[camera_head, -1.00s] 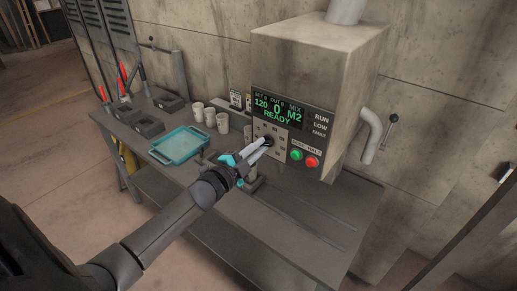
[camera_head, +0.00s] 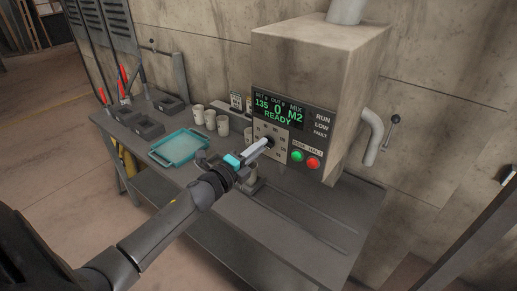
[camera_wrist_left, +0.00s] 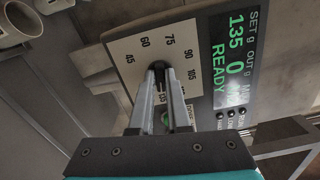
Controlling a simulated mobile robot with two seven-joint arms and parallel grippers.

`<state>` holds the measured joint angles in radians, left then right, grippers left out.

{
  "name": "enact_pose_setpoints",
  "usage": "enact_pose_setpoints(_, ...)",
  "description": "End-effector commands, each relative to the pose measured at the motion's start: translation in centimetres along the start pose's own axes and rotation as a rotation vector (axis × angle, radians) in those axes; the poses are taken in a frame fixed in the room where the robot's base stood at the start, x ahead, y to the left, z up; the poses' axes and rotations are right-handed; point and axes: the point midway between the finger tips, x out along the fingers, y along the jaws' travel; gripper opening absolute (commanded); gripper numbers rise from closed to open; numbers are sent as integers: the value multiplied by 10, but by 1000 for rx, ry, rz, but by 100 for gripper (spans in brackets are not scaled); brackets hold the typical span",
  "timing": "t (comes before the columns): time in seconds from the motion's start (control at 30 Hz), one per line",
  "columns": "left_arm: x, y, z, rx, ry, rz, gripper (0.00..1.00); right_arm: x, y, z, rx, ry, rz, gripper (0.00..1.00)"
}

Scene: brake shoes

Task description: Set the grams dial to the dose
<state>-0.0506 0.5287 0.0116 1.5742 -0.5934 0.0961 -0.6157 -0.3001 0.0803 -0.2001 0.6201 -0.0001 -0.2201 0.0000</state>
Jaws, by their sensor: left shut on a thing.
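The grams dial (camera_wrist_left: 158,74) is a dark knob on a pale plate marked 45, 60, 75, 90, 105 and more in the left wrist view. My left gripper (camera_head: 266,143) is shut on the dial knob, its fingers on either side and hiding most of it. In the left wrist view the fingers (camera_wrist_left: 160,70) point straight at the plate. The dispenser's display (camera_head: 278,107) reads SET g 135, OUT g 0, MIX M2, READY in green. It also shows in the left wrist view (camera_wrist_left: 235,62). My right gripper is out of view.
A green button (camera_head: 297,156) and a red button (camera_head: 313,163) sit right of the dial. A teal tray (camera_head: 180,148), several pale cups (camera_head: 210,120) and dark bins (camera_head: 146,126) stand left on the bench. Small cards (camera_head: 237,101) stand behind, text too small to read.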

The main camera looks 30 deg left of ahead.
Motion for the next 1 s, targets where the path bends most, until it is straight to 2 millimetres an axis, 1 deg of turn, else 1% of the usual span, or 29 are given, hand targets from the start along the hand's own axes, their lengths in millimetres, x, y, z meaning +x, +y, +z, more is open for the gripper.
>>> enact_pose_setpoints(0.43, 0, 0, 0, 10, 0, 1, 0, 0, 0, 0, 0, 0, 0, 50)
enact_pose_setpoints(0.47, 0, 0, 0, 10, 0, 1, 16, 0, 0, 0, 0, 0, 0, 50)
enact_pose_setpoints(0.7, 0, 0, 0, 9, 0, 0, 43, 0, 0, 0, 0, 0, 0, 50)
enact_pose_setpoints(0.73, 0, 0, 0, 9, 0, 0, 45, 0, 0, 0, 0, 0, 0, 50)
enact_pose_setpoints(1.0, -1, 0, 0, 9, 0, 0, 45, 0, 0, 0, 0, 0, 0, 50)
